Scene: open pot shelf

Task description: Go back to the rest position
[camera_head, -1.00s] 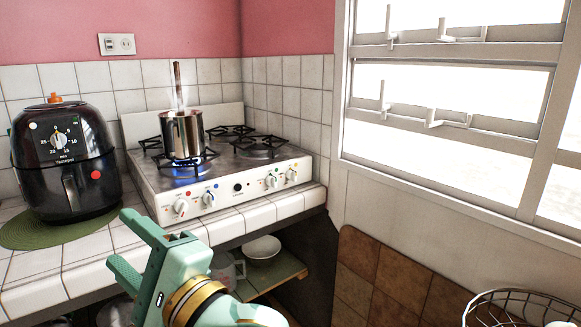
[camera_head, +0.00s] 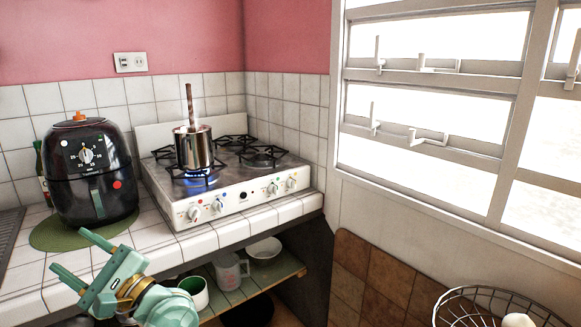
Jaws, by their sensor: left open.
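My left gripper (camera_head: 74,257) is at the lower left, in front of the tiled counter's front edge. Its two green fingers are spread apart, with nothing between them. A steel pot (camera_head: 195,149) with a brown handle sticking up from it stands on the front left burner of the white stove (camera_head: 243,204). A blue flame (camera_head: 199,180) burns under the pot. My gripper is apart from the pot and the stove. My right gripper is not in view.
A black air fryer (camera_head: 91,172) stands on a green mat (camera_head: 57,233) on the counter. The lower shelf holds a white bowl (camera_head: 264,250), a measuring cup (camera_head: 229,271) and a green-and-white cup (camera_head: 194,291). A wire basket (camera_head: 487,300) is at the lower right, below the window.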

